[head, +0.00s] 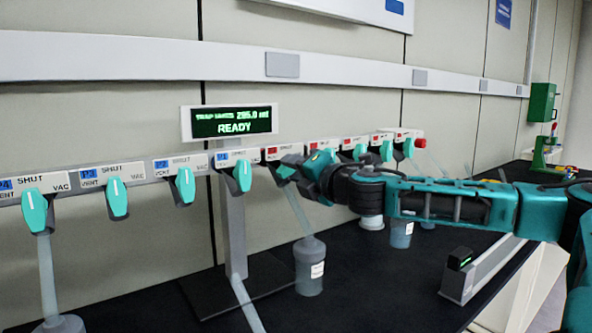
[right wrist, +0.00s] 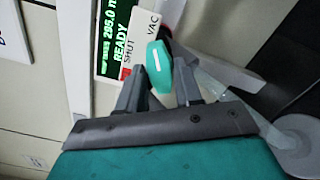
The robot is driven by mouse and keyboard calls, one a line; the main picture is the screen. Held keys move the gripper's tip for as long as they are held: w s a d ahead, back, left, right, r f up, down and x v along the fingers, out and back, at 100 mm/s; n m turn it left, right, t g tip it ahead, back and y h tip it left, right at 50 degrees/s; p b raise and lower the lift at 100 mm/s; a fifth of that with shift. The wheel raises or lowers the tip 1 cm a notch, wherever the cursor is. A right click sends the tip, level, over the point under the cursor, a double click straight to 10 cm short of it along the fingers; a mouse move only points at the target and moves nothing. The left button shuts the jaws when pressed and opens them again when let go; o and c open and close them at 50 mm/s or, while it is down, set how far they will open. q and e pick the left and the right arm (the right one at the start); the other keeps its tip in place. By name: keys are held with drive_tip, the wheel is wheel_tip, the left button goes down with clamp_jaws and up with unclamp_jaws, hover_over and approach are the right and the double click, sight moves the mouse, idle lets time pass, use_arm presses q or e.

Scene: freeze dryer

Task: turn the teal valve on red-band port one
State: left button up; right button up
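A row of teal valves runs along the manifold. The teal valve on the first red-band port (head: 284,172) is partly hidden behind my right gripper (head: 305,172) in the head view. In the right wrist view a teal valve handle (right wrist: 159,66) sits between the two grey fingers of my right gripper (right wrist: 158,78), beside a label with a red patch, SHUT and VAC. The fingers are close on both sides of the handle; whether they press on it cannot be told. My left gripper is not in view.
Blue-band valves (head: 185,185) continue to the left. A READY display (head: 230,122) stands above the manifold. A grey flask (head: 309,268) hangs below on a tube. A small device (head: 480,270) sits on the black bench (head: 390,285), and a green apparatus (head: 543,103) stands far right.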

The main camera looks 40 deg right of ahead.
clamp_jaws()
drive_tip(key=shift+r, duration=0.1)
drive_tip(key=shift+n, duration=1.1)
drive_tip(key=n, duration=0.2)
drive_tip(key=shift+d+n+p, duration=0.1)
drive_tip(key=shift+n+p, duration=0.2)
drive_tip(key=shift+p, duration=0.05)
drive_tip(key=n, duration=0.3)
drive_tip(key=shift+n, duration=0.3)
drive_tip(key=shift+d+n, duration=0.1)
drive_tip(key=shift+n, duration=1.6)
